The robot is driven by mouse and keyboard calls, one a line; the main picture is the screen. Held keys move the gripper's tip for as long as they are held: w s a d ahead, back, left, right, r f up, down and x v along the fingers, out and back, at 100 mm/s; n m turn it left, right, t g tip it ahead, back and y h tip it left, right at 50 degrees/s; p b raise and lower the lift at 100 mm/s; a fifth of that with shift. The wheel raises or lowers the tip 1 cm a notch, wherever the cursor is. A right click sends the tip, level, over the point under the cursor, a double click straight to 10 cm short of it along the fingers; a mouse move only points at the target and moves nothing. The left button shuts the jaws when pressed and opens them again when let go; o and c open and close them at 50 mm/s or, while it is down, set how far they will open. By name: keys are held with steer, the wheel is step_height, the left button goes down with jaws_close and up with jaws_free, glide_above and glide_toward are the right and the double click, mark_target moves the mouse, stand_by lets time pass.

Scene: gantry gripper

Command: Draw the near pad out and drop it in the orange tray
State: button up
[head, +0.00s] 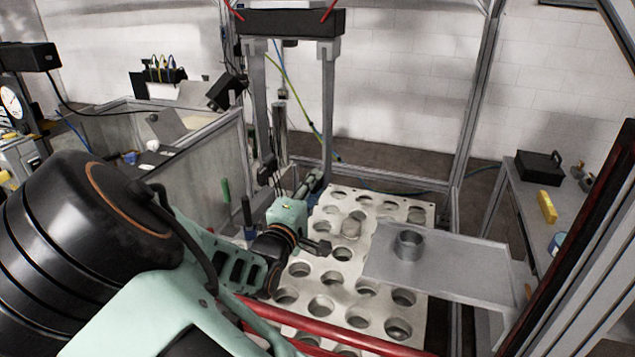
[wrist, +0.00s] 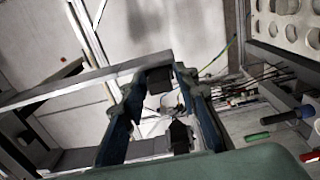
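My gripper (head: 318,248) is in the middle of the head view, above the left part of the plate with round holes. In the wrist view my gripper (wrist: 158,88) shows two dark blue fingers spread wide apart, so it is open. A small black block shows between the fingers there; I cannot tell what it belongs to, and nothing looks clamped. The gantry gripper (head: 291,22) hangs at the top of the head view, with two grey vertical jaws reaching down. I cannot pick out its near pad for certain. I see no orange tray in either view.
The holed plate (head: 375,279) bears a few metal cylinders. A side bench at far right holds a black case (head: 539,167) and a yellow block (head: 547,206). Gantry posts and cables stand around.

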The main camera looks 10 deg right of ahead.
steer(key=shift+d+r, duration=0.15)
steer(key=shift+r, duration=0.05)
steer(key=shift+c, duration=0.6)
jaws_close()
steer(key=shift+p+v, duration=0.3)
steer(key=shift+v, duration=1.15)
steer(key=shift+p+v, duration=0.35)
steer(key=shift+v, duration=1.8)
steer(key=shift+f, duration=0.2)
steer(key=v, duration=0.8)
steer(key=shift+p, duration=0.45)
